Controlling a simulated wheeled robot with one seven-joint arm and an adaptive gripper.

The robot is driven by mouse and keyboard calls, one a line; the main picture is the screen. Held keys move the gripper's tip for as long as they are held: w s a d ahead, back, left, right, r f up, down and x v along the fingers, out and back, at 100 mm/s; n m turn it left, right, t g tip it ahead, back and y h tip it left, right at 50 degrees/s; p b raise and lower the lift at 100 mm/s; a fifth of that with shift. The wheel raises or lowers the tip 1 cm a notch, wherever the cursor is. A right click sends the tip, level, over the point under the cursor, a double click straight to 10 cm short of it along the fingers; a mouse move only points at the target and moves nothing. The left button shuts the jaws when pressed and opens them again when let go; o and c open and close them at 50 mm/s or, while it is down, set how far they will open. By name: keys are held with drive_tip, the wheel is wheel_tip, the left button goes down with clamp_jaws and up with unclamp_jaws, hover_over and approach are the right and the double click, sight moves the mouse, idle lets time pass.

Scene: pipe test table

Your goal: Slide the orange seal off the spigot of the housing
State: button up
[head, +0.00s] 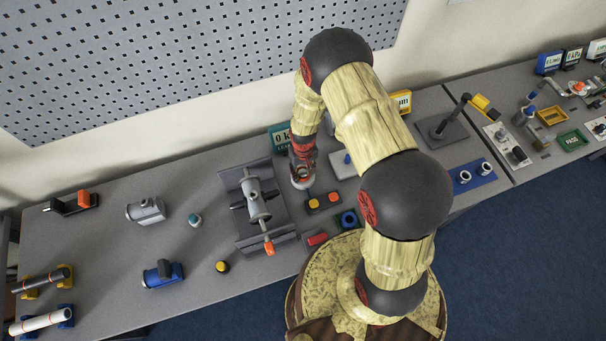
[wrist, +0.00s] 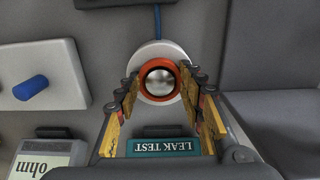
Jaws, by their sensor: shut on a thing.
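The housing (wrist: 150,51) is a pale round body in the wrist view, with a shiny metal spigot (wrist: 159,81) facing the camera. The orange seal (wrist: 158,101) is a ring around that spigot. My gripper (wrist: 160,84) has one finger on each side of the ring and is shut on the seal. The seal still surrounds the spigot in this view; how far along it sits cannot be told. In the head view my gripper (head: 303,178) is low over the table, right of the pipe fixture, and hides most of the housing and the seal.
The grey pipe fixture (head: 279,227) stands close on the left. A plate with a blue knob (wrist: 30,88) and a LEAK TEST sign (wrist: 163,148) are near. A pegboard (head: 200,60) hangs behind.

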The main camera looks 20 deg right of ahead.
drive_tip(key=shift+c, duration=0.9)
drive_tip(key=shift+r, duration=0.15)
drive_tip(key=shift+r+p, duration=0.85)
drive_tip(key=shift+r, duration=0.75)
drive_tip(key=shift+r, duration=0.1)
wheel_tip(320, 180, up, 8)
drive_tip(key=p, duration=0.4)
drive_tip(key=shift+f, duration=0.2)
